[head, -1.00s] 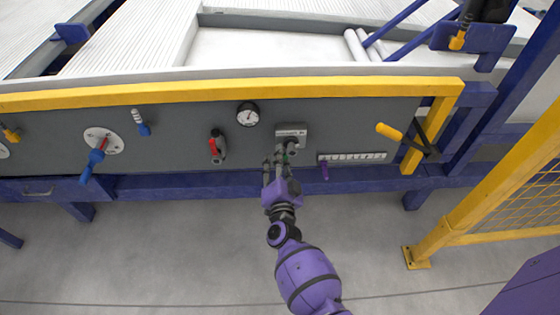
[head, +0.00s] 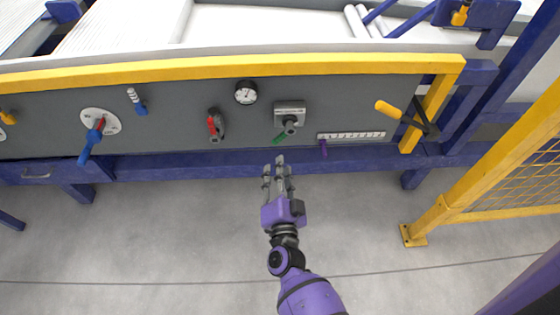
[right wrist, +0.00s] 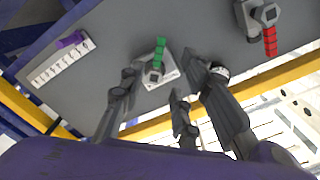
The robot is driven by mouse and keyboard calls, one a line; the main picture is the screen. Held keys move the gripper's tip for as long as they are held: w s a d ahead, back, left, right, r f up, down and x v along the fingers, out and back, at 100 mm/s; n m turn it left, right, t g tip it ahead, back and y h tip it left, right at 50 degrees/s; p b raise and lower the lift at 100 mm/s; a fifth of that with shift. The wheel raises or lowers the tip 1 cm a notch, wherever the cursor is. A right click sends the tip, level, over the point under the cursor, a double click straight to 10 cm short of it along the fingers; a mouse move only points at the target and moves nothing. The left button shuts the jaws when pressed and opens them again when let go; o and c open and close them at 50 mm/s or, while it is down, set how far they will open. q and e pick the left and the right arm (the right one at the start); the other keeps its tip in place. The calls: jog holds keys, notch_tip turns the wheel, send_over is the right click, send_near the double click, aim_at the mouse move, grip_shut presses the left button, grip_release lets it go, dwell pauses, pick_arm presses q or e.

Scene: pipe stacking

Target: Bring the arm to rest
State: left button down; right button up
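My right arm reaches in from the bottom of the head view, with a purple wrist and grey fingers. The right gripper (head: 277,172) is just below the grey panel, in front of the blue beam. Its fingers stand apart with nothing between them, and the right wrist view also shows the spread gripper (right wrist: 170,88). A green handle (head: 280,138) on a grey valve box (head: 290,107) is just above the fingertips and apart from them in the head view. The green handle (right wrist: 160,49) shows between the fingers in the right wrist view. My left gripper is not in view.
The panel (head: 180,110) carries a red handle (head: 215,127), a gauge (head: 246,92), a blue lever (head: 91,143) and a purple slider (head: 323,149). A yellow handle (head: 388,109) sticks out at right. A yellow fence (head: 480,190) stands farther right. The floor (head: 150,235) is clear.

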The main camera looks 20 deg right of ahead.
jog(key=shift+s, duration=0.1)
dwell(0.5)
